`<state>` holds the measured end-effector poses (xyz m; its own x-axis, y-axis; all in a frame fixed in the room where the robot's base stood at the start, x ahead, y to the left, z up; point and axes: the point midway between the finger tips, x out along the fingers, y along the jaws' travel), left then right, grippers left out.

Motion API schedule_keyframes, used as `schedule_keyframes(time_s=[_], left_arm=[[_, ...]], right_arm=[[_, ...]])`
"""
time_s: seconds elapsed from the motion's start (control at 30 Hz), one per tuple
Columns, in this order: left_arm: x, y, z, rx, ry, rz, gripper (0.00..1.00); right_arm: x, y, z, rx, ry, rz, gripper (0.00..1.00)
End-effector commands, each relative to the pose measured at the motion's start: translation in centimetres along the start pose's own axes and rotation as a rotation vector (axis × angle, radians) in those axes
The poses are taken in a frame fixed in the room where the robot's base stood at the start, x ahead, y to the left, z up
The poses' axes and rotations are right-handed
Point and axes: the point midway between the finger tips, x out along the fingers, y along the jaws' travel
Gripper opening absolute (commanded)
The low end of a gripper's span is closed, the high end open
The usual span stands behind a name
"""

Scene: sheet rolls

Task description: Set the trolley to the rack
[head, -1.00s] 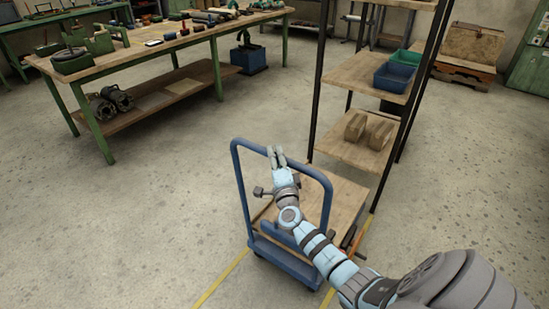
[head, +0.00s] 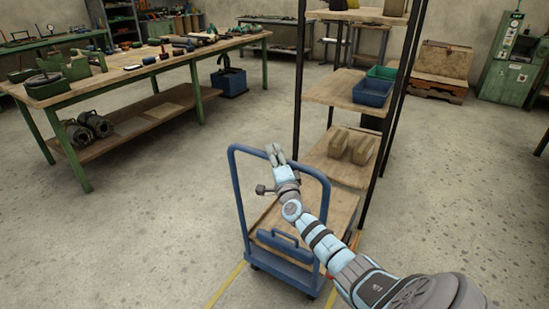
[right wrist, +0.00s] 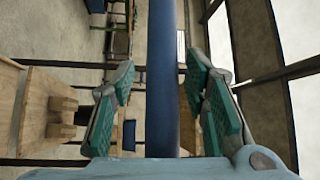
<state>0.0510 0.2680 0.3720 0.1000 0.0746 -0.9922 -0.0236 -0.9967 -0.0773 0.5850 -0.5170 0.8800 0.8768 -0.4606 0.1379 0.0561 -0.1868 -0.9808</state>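The trolley (head: 290,272) stands at the middle of the head view, with a blue hoop handle (head: 237,194) and a wooden deck. Its far side is close to the foot of the rack (head: 333,89), which has black posts and wooden shelves; the gap is hard to judge. My right gripper (head: 273,149) is at the top of the handle, its fingers pointing away past it. In the right wrist view, the blue bar (right wrist: 162,80) runs between its spread green pads, with a gap visible on the left side. My left gripper is out of view.
Two wooden blocks (head: 350,146) lie on the rack's low shelf, and a blue bin (head: 371,92) and a green bin (head: 381,73) stand above. A green-legged workbench (head: 120,88) is at the back left. Yellow lines (head: 225,285) mark the floor near the trolley. Floor at left is clear.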

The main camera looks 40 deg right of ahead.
Motion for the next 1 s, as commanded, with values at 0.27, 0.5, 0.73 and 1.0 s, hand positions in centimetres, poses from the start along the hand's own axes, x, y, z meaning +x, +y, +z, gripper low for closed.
schedule_keyframes(time_s=[0.27,0.5,0.73,1.0], left_arm=[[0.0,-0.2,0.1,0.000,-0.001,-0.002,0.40],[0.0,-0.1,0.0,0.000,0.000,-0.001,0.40],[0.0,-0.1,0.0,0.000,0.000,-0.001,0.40],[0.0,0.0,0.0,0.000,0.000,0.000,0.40]], right_arm=[[-1.0,0.1,0.1,0.001,-0.002,-0.002,0.41],[-7.3,0.2,0.1,0.001,-0.004,0.003,0.41],[-11.6,0.1,0.0,0.000,-0.001,0.002,0.41],[-12.0,0.1,-0.1,0.000,0.001,0.001,0.41]])
